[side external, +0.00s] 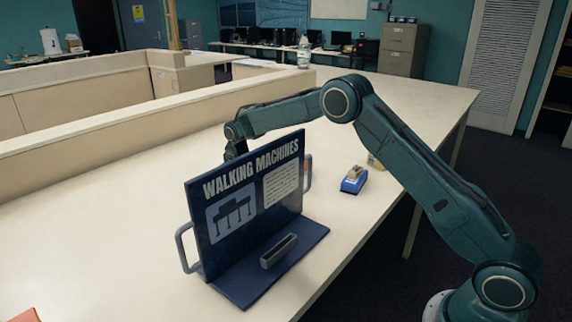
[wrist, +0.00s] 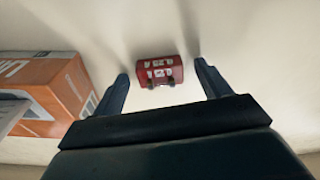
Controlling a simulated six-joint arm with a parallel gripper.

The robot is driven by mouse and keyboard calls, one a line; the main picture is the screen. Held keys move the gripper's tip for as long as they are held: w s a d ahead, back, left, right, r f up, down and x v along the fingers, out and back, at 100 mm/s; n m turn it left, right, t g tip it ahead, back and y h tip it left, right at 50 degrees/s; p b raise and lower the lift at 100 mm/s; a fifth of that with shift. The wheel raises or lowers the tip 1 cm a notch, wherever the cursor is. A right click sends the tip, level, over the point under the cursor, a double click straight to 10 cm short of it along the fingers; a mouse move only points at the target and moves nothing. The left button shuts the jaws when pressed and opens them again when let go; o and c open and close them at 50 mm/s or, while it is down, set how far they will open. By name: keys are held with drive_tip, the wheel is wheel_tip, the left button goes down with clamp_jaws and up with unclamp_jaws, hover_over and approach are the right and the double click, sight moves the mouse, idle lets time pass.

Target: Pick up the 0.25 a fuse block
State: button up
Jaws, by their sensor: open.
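The fuse block is a small red block (wrist: 160,71) with white markings that look like "0.25", seen in the wrist view on the pale table. My gripper (wrist: 160,78) is open, with one finger on each side of the red block and a gap to each. The block is not held, and I cannot tell the height of the fingers over it. In the side view my gripper is mostly hidden behind the dark blue "Walking Machines" board (side external: 247,200), and the fuse block is hidden there too.
An orange and white box (wrist: 45,95) stands left of my gripper in the wrist view, close to the left finger. The board has grey side handles and a base. A blue tape dispenser (side external: 354,180) sits right of it. A low partition (side external: 100,115) runs along the table's back.

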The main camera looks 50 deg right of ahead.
drive_tip(key=c, duration=1.1)
drive_tip(key=shift+r, duration=0.2)
wheel_tip(320, 180, up, 20)
drive_tip(key=shift+f, duration=0.15)
idle(0.6)
